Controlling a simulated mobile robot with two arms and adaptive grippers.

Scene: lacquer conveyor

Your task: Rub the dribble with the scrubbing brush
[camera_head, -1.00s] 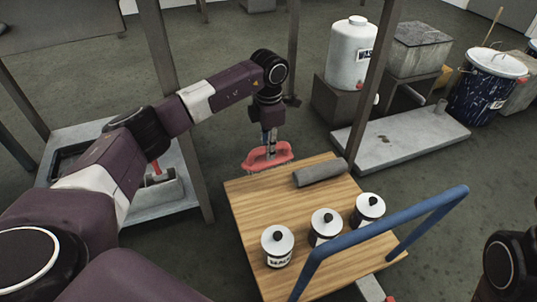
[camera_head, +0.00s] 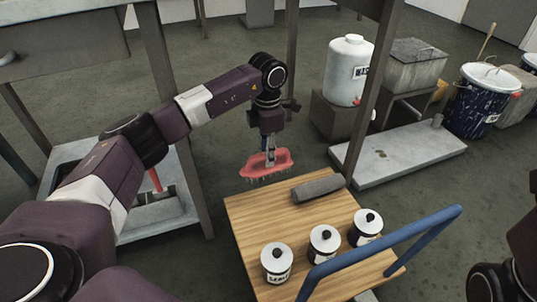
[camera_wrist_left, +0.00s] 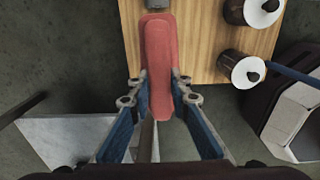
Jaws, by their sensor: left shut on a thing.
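The scrubbing brush (camera_head: 266,164) is red with pale bristles facing down. My left gripper (camera_head: 269,150) is shut on it and holds it in the air by the far left edge of the wooden cart top. In the left wrist view the brush (camera_wrist_left: 160,60) lies between the fingers of my left gripper (camera_wrist_left: 160,95). A small brown spot, perhaps the dribble (camera_head: 380,153), lies on the grey slab (camera_head: 418,150) to the right of the brush, well apart from it. My right gripper is not seen; only part of my right arm shows at the lower right edge.
The wooden cart top (camera_head: 250,215) carries a grey roll (camera_head: 318,188) and three white lidded jars (camera_head: 277,262). A blue handle (camera_head: 385,240) rises at its near side. A white container (camera_head: 350,70) stands behind the slab.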

